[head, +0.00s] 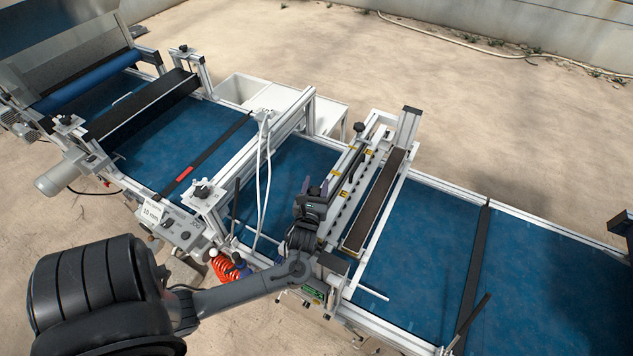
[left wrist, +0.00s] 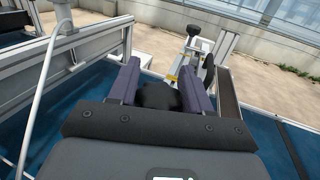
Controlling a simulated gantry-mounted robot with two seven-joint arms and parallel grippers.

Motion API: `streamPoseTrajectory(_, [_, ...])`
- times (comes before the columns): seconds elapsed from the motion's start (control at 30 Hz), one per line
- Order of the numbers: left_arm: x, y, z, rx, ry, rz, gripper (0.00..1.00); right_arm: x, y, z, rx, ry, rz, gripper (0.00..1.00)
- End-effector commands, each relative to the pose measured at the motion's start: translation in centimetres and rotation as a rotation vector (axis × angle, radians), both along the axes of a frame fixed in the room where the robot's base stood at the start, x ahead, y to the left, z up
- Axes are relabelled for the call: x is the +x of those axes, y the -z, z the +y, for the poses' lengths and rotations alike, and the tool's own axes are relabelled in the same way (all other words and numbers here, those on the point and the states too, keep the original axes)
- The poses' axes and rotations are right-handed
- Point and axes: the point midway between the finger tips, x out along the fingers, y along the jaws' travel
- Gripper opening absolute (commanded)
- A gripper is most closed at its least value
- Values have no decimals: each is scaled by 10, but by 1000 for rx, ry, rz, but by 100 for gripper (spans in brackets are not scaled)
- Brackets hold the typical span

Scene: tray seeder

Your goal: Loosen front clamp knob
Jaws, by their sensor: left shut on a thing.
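My left gripper (head: 314,188) is over the near end of the seeder crossbar (head: 345,185), its arm reaching in from the lower left. In the left wrist view the two purple-grey fingers of my left gripper (left wrist: 158,82) are shut on the black front clamp knob (left wrist: 158,97), one finger on each side. The gripper hides this knob in the head view. The rear clamp knob (head: 359,128) stands upright at the bar's far end and also shows in the left wrist view (left wrist: 193,31). My right gripper is not in view.
A dark brush bar (head: 374,200) runs beside the crossbar. A frame with white hoses (head: 262,165) stands left of the gripper. A control box (head: 175,223) and an orange coiled hose (head: 228,267) are at the near edge. Open blue belt (head: 420,230) lies to the right.

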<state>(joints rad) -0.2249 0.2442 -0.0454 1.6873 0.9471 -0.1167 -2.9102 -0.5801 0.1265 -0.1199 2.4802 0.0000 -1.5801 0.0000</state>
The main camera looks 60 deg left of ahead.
Motion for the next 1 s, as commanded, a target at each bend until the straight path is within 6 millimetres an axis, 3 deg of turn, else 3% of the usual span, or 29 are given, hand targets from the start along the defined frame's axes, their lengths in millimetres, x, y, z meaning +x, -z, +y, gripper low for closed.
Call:
streamPoseTrajectory(0.5, [0, 0, 0, 1, -18, -3, 18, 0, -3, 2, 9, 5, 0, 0])
streamPoseTrajectory(0.53, [0, 0, 0, 1, -18, -3, 53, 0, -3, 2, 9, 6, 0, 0])
streamPoseTrajectory(0.63, [0, 0, 0, 1, -18, -3, 68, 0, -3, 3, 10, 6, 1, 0])
streamPoseTrajectory(1.0, [-2, 0, -2, 0, -17, -1, 69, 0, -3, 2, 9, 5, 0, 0])
